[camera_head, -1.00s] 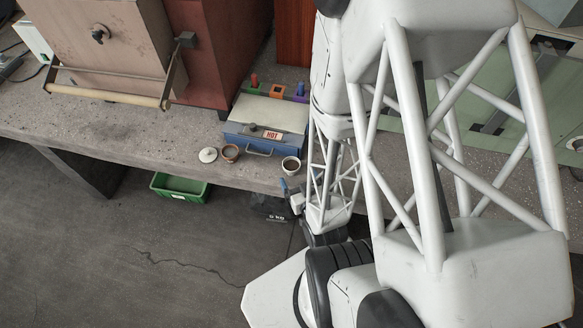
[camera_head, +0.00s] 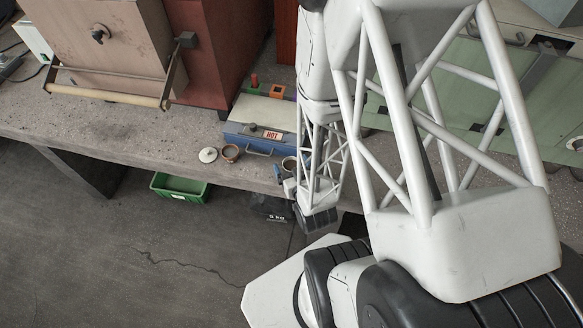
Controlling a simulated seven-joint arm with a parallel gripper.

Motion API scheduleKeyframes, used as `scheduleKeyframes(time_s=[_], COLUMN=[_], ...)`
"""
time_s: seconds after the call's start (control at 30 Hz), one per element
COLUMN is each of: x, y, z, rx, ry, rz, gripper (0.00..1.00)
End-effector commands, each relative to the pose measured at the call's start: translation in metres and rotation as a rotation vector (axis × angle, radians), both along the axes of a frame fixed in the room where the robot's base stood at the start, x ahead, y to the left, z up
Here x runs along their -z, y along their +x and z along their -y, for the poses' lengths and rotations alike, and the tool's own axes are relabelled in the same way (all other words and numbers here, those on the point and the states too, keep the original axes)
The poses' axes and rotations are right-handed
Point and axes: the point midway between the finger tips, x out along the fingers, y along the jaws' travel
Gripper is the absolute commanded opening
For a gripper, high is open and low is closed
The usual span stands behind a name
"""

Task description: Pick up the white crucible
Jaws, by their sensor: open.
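My gripper (camera_head: 281,174) is at the bench edge, just in front of and below the crucible in the picture. One blue fingertip shows; the rest is small and partly hidden by my arm. The gripper is open, with nothing seen in it. Whether it touches the crucible cannot be told.
Behind is the blue box (camera_head: 235,138) marked HOT. A furnace with a bar handle (camera_head: 107,97) stands at the left. A green bin (camera_head: 180,187) is on the floor.

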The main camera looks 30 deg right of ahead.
Motion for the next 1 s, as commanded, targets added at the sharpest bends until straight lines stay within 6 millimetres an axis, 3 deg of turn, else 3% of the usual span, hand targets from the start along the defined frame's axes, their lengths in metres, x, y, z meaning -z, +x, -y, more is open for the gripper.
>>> scheduleKeyframes(time_s=[0.53,0.9,1.0], x=[0.0,0.0,0.0], y=[0.0009,0.0009,0.0009], z=[0.0002,0.0001,0.0001], rx=[0.0,0.0,0.0], ry=[0.0,0.0,0.0], rz=[0.0,0.0,0.0], gripper=[0.87,0.34,0.34])
